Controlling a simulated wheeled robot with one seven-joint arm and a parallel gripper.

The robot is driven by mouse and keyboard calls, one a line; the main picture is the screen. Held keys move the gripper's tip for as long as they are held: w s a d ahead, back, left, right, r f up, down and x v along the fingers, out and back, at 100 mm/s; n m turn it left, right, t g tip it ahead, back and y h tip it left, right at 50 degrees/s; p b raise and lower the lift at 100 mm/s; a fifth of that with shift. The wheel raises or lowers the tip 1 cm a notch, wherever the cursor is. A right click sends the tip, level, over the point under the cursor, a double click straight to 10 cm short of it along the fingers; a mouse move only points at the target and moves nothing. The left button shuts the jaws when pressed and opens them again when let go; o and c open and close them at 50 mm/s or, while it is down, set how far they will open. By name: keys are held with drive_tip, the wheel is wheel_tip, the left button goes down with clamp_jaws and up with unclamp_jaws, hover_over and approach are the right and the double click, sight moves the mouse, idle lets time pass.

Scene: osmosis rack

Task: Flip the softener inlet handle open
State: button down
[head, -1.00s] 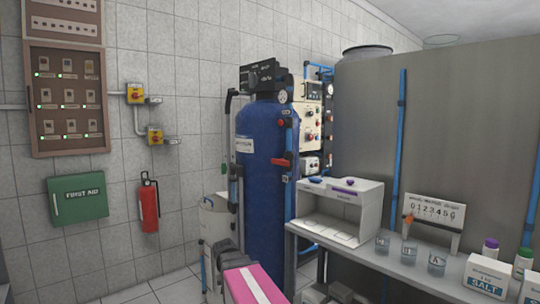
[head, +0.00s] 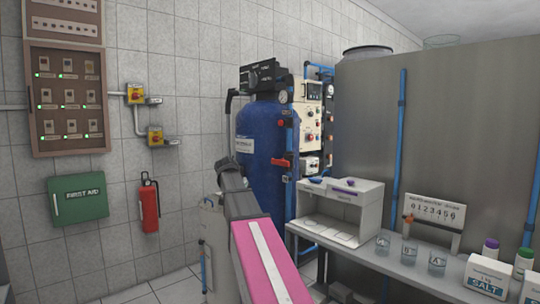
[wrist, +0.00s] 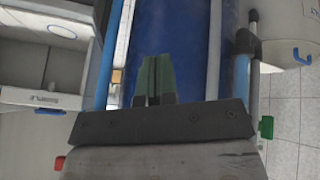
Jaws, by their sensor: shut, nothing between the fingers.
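The softener is a tall blue tank (head: 258,150) with a black valve head (head: 258,76); the tank also fills the middle of the wrist view (wrist: 190,55). A red handle (head: 282,162) sits crosswise on the blue pipe at the tank's right side. No label shows which is the inlet. My gripper (wrist: 154,62) is shut and empty, its green fingers in front of the tank, apart from both handles.
A white open-front box (head: 340,212) and glass beakers (head: 410,250) stand on the bench at right. A pale drum (head: 213,225) stands at the tank's lower left. A fire extinguisher (head: 149,205) hangs on the left wall. Floor at left is clear.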

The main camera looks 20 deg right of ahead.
drive_tip(key=w+d+r+m+h, duration=0.1)
drive_tip(key=d+r+m, duration=0.1)
drive_tip(key=r, duration=0.6)
drive_tip(key=w+d+r+m+h, duration=0.1)
drive_tip(key=d+r, duration=0.1)
drive_tip(key=r, duration=0.7)
drive_tip(key=m+h, duration=0.1)
drive_tip(key=m, duration=0.2)
approach(270, 153)
drive_tip(key=s+a+r, duration=0.1)
drive_tip(key=s+r, duration=0.3)
drive_tip(key=r, duration=0.1)
drive_tip(key=shift+w+a+f, duration=0.2)
drive_tip(key=shift+f, duration=0.05)
drive_tip(key=x, duration=1)
drive_tip(key=shift+w+f, duration=0.1)
wheel_tip(270, 153, down, 2)
drive_tip(key=shift+f, duration=0.95)
